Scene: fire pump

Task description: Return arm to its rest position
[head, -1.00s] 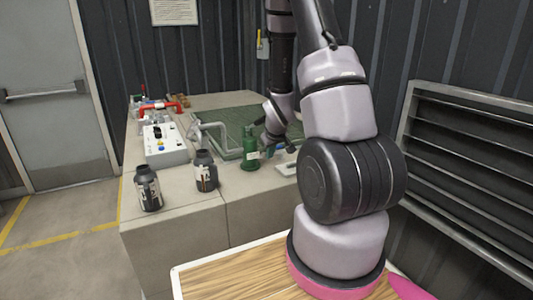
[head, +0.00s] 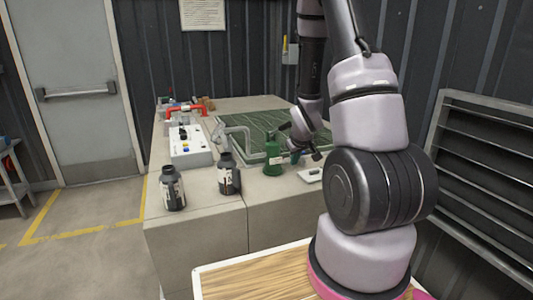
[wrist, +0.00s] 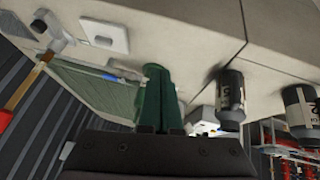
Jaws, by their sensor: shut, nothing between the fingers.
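My gripper (head: 297,156) hangs low at the far end of my arm in the head view, over the bench beside a green bottle (head: 272,158). It is small and partly dark against the bench, shut and empty. My arm rises from its base at the right, then folds back down toward the bench. In the wrist view the dark gripper body fills the bottom, with green upright shapes rising just beyond it. I cannot tell there where the fingers end and any green bottle begins.
Two dark labelled bottles (head: 172,188) (head: 229,174) stand at the bench's front left. Behind them are a white control box (head: 190,146), a grey bent pipe (head: 236,136) and a red pipe (head: 185,109). A green mat (head: 265,125) lies behind the gripper. A louvred panel (head: 485,170) borders the right.

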